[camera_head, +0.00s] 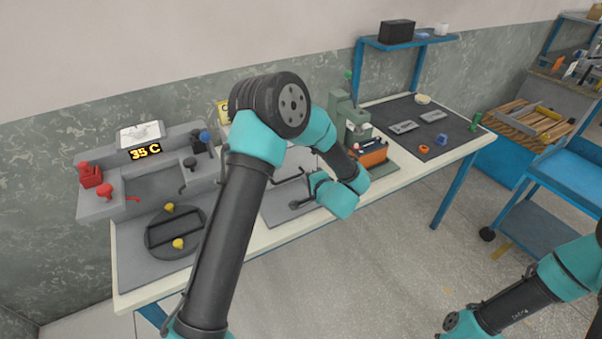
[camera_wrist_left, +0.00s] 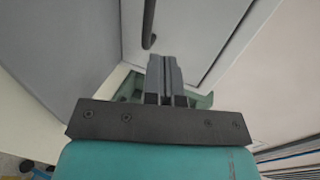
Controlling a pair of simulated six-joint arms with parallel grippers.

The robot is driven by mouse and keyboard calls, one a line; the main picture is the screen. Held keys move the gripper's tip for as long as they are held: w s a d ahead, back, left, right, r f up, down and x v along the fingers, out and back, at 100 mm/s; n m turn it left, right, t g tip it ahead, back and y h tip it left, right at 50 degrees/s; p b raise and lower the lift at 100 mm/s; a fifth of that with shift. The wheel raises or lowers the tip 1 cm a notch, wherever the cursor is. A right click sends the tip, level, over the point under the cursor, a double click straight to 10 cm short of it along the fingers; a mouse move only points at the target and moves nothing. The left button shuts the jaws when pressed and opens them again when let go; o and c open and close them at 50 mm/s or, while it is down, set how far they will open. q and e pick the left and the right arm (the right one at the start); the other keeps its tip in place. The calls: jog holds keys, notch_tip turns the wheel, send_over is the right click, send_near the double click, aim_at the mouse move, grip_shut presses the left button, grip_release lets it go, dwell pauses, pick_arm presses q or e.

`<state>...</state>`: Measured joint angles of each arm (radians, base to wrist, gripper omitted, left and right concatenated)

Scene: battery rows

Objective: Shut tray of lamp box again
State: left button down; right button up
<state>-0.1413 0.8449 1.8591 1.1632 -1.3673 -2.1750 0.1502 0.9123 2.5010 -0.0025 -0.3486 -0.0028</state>
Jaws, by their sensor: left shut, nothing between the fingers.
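A light grey box, apparently the lamp box (camera_head: 290,165), stands mid-table, largely hidden behind my left arm. A flat grey surface (camera_head: 283,208) lies in front of it; I cannot tell whether this is its tray or how far the tray is out. A dark bent bar (camera_wrist_left: 149,25), like a handle, is just beyond the fingertips; contact is unclear. My right gripper is outside the view.
Left on the table is a grey console (camera_head: 140,205) with a 35 C display, and a round dark fixture (camera_head: 172,250) with yellow knobs. Right are a green machine (camera_head: 350,125), an orange-red holder (camera_head: 372,153) and a dark mat (camera_head: 455,142). The floor in front is clear.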

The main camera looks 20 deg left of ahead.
pick_arm(q)
jog(key=v, duration=0.6)
jog(key=shift+f, duration=0.15)
